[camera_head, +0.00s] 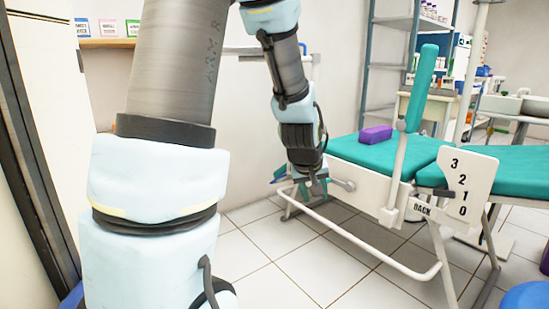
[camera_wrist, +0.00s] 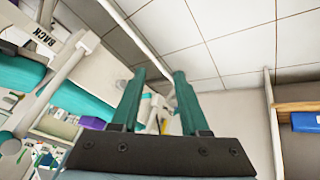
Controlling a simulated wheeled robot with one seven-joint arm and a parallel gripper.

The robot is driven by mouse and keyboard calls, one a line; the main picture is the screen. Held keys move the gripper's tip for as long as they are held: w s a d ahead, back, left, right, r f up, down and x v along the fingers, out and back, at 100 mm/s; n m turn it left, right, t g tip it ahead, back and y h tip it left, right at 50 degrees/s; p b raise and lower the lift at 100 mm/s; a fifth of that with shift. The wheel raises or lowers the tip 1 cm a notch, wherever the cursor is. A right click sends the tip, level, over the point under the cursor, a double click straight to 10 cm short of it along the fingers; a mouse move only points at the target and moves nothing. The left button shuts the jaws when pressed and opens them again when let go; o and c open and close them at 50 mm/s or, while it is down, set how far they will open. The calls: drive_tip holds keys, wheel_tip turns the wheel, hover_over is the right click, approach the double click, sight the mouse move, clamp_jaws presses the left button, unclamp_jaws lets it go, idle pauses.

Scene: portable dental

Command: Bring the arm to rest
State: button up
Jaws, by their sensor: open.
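My gripper (camera_wrist: 159,74) shows in the wrist view as two teal fingers standing apart with nothing held between them. In the head view my gripper (camera_head: 308,184) hangs at the end of my bent arm, beside the near end of the teal dental chair (camera_head: 357,153). My wrist partly hides it there, and I cannot tell whether it touches the chair frame. The chair also shows at the left of the wrist view (camera_wrist: 22,72).
A purple block (camera_head: 376,135) lies on the chair seat. A white plate with numbers (camera_head: 466,185) and a low white rail (camera_head: 370,250) stand out from the chair. A shelf rack (camera_head: 390,62) is behind. Tiled floor (camera_head: 285,262) is clear in front.

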drive_tip(key=s+a+f+g+y, duration=0.1)
drive_tip(key=s+a+g, duration=0.1)
drive_tip(key=s+a, duration=0.55)
drive_tip(key=s+a+g+y, duration=0.2)
drive_tip(key=s+a, duration=0.2)
drive_tip(key=a, duration=0.6)
wheel_tip(320, 180, up, 38)
drive_tip(key=m+p, duration=0.1)
drive_tip(key=p, duration=3.7)
drive_tip(key=shift+s+a+f, duration=0.15)
drive_tip(key=shift+f, duration=0.05)
